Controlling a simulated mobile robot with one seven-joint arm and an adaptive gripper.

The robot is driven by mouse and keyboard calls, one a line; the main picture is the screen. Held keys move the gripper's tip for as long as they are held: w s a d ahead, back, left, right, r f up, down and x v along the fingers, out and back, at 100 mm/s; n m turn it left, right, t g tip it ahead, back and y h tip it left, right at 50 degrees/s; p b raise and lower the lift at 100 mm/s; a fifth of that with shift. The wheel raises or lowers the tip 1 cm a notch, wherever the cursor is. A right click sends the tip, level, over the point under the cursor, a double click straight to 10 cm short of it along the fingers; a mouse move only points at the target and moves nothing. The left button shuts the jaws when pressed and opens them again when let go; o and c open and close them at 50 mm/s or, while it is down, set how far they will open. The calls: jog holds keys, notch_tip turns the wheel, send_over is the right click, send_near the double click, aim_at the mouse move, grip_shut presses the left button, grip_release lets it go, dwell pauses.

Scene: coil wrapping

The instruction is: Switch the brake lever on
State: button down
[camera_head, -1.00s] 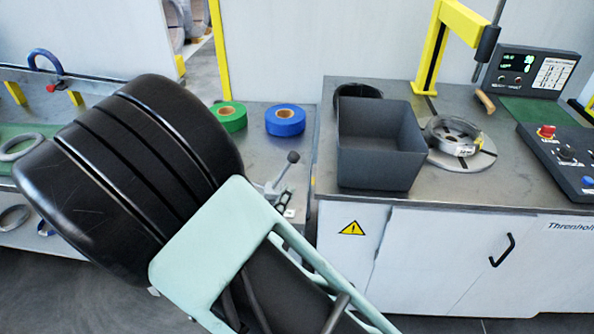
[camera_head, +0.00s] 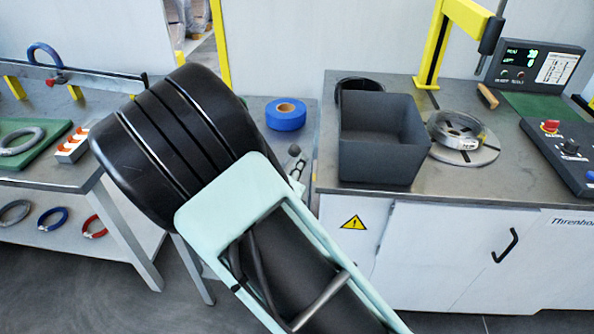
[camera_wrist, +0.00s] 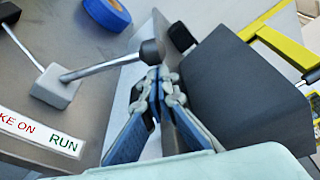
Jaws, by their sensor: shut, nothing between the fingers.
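The brake lever (camera_wrist: 108,66) is a metal rod with a dark round knob, rising from a pale block on the grey bench in the wrist view. It leans to the right, toward the RUN end of a label (camera_wrist: 40,132) whose other end reads "KE ON". In the head view only its knob (camera_head: 294,150) and a bit of rod show beside my arm. My gripper (camera_wrist: 160,78) has its blue-padded fingers shut and empty. The fingertips appear just beside and below the knob; I cannot tell whether they touch it.
A blue tape roll (camera_head: 286,114) lies behind the lever. A dark grey bin (camera_head: 380,150) stands to the right on the neighbouring cabinet top, near a wire coil (camera_head: 457,130) on a round plate. A yellow post (camera_head: 431,50) rises behind.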

aim_at(293, 151)
jog(key=shift+r, duration=0.1)
dwell(0.3)
jog(key=shift+a+r+n+p, duration=0.3)
jog(key=shift+a+p, duration=0.1)
jog(key=shift+p, duration=0.4)
jog(key=a+r+n+p, duration=0.1)
jog(key=p, duration=0.2)
jog(key=shift+a+r+n+p, duration=0.15)
jog(key=shift+a+n+p, duration=0.15)
jog(key=shift+a, duration=0.1)
jog(key=a+n+t+p, duration=0.1)
jog(key=a+n+p, duration=0.5)
jog(key=a, duration=0.3)
jog(key=shift+w+t+h, duration=0.2)
jog(key=shift+t+h, duration=0.1)
jog(key=shift+t, duration=0.1)
jog(key=shift+a+n, duration=0.1)
jog(key=shift+n, duration=0.2)
jog(key=shift+s, duration=0.1)
